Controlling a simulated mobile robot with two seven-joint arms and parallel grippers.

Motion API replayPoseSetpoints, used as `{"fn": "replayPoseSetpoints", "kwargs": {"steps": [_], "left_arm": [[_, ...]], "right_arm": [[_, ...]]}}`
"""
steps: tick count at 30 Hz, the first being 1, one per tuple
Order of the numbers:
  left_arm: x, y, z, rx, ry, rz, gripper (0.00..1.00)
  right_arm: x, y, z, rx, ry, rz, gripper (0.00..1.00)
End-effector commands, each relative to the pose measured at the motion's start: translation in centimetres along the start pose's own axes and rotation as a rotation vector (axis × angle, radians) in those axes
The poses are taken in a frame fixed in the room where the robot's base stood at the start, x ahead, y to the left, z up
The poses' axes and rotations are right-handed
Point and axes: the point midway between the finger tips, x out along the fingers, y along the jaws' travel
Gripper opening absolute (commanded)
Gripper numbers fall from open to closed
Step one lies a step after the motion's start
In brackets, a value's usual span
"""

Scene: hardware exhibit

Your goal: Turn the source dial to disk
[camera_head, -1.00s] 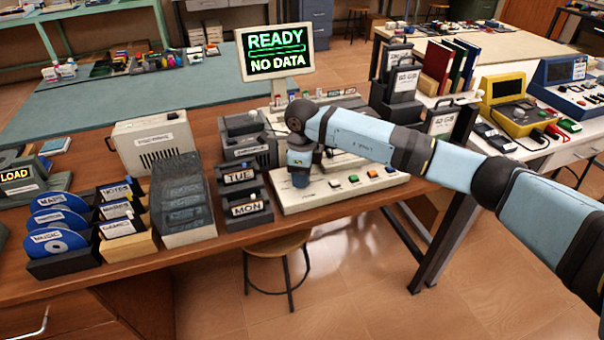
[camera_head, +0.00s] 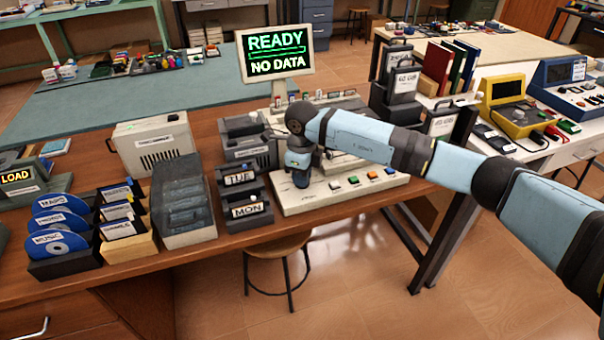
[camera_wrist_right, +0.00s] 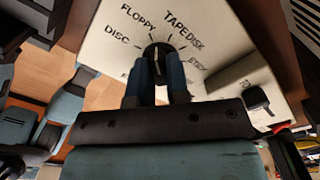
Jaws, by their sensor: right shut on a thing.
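The source dial (camera_wrist_right: 157,50) is a dark round knob on a cream panel (camera_wrist_right: 110,50) in the right wrist view. Printed labels fan around it: DISC, FLOPPY, TAPE and DISK, plus others partly hidden. My right gripper (camera_wrist_right: 158,72) is shut on the dial, with one blue finger on each side. I cannot clearly tell which label the knob's pointer marks. In the head view my right gripper (camera_head: 299,170) points down at the left part of the cream console (camera_head: 335,196) and hides the dial. My left gripper is not in view.
A monitor (camera_head: 277,52) behind the console reads READY, NO DATA. Coloured buttons (camera_head: 353,180) lie right of my gripper. Black MON and TUE cartridges (camera_head: 247,211) stand close on its left. A lever switch (camera_wrist_right: 257,98) shows right of the dial in the wrist view.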

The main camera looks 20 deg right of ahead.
Motion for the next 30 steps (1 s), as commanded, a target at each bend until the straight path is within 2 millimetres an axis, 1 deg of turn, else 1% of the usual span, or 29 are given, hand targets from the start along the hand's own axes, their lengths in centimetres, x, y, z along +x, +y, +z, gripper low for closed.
{"fn": "replayPoseSetpoints", "kwargs": {"steps": [9,18,30], "left_arm": [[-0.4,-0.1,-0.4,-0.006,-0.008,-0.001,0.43],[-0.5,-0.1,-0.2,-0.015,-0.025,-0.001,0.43],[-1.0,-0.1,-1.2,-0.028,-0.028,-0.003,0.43]], "right_arm": [[-0.2,-0.1,0.0,0.282,0.001,0.0,0.0],[-0.2,-0.1,0.0,0.568,0.001,-0.001,0.0],[-0.2,0.0,0.0,0.935,0.001,0.0,0.0]]}}
